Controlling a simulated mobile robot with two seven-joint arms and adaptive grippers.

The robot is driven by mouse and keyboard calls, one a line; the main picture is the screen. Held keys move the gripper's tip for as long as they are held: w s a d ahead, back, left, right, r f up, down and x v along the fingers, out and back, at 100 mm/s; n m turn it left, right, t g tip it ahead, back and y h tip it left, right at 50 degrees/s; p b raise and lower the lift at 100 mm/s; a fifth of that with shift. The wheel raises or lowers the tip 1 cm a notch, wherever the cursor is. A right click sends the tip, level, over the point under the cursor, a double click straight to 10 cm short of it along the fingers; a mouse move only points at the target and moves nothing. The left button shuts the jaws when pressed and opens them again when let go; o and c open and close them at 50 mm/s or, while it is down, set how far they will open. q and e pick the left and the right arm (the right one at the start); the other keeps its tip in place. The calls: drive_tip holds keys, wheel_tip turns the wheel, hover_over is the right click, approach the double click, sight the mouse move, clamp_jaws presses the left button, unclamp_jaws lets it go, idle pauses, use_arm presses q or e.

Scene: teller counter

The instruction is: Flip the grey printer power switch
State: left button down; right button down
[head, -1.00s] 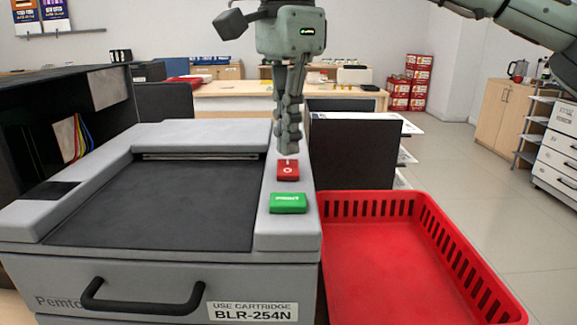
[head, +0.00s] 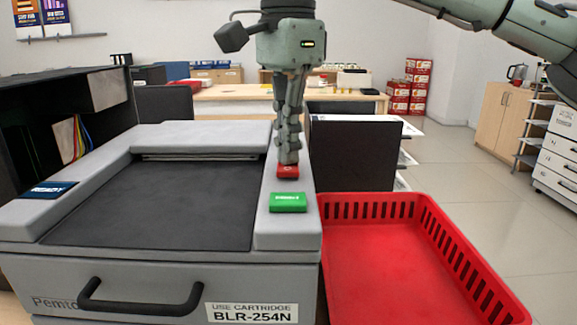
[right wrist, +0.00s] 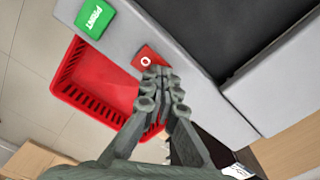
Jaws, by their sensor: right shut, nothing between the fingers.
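The grey printer (head: 190,270) fills the lower left of the head view. Its red power switch (head: 288,172), marked with a white circle, sits on the right-hand rim behind a green print button (head: 288,202). The small display (head: 50,189) on the printer's left is lit blue with white lettering. My right gripper (head: 288,160) points down, shut and empty, with its tips at the back part of the red switch. The right wrist view shows the fingertips (right wrist: 158,72) over the edge of the red switch (right wrist: 150,57). My left gripper is not in view.
An empty red basket (head: 400,255) stands right of the printer. A black tray unit (head: 355,155) with papers stands behind it. A dark shelf unit (head: 60,100) is at the left. Open floor lies to the right.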

wheel_tip(320, 180, up, 5)
drive_tip(key=p, duration=0.4)
drive_tip(key=shift+f, duration=0.1)
drive_tip(key=shift+r, duration=1.05)
